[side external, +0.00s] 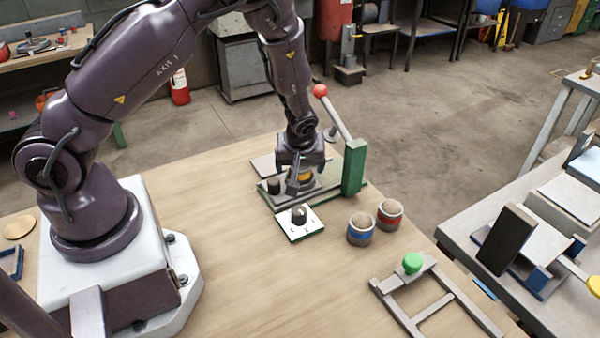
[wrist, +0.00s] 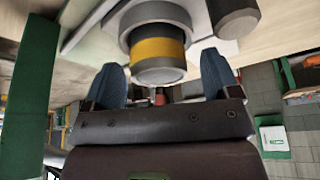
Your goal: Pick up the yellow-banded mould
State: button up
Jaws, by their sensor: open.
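The yellow-banded mould is a grey cylinder with a yellow band. In the wrist view the mould (wrist: 158,48) is at the top centre, its near end lying between my two blue-grey fingers in the picture. In the side view only part of its yellow band (side external: 305,177) shows beneath my gripper (side external: 298,184), which hides the rest. My gripper (wrist: 162,80) is open, with a finger on each side of the mould and a visible gap at both. I cannot tell how far down the fingers reach.
The mould stands at a press with a green post (side external: 354,168) and a red-knobbed lever (side external: 320,91) close right of my gripper. A dark cylinder (side external: 274,186) is close left. A black knob on a white plate (side external: 293,232), blue-banded mould (side external: 360,231) and red-banded mould (side external: 390,215) stand in front.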

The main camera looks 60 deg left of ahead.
jog(key=shift+w+a+f, duration=0.1)
jog(key=shift+f, duration=0.1)
jog(key=c, duration=1.3)
jog(key=shift+o, duration=0.2)
jog(key=shift+r, duration=0.1)
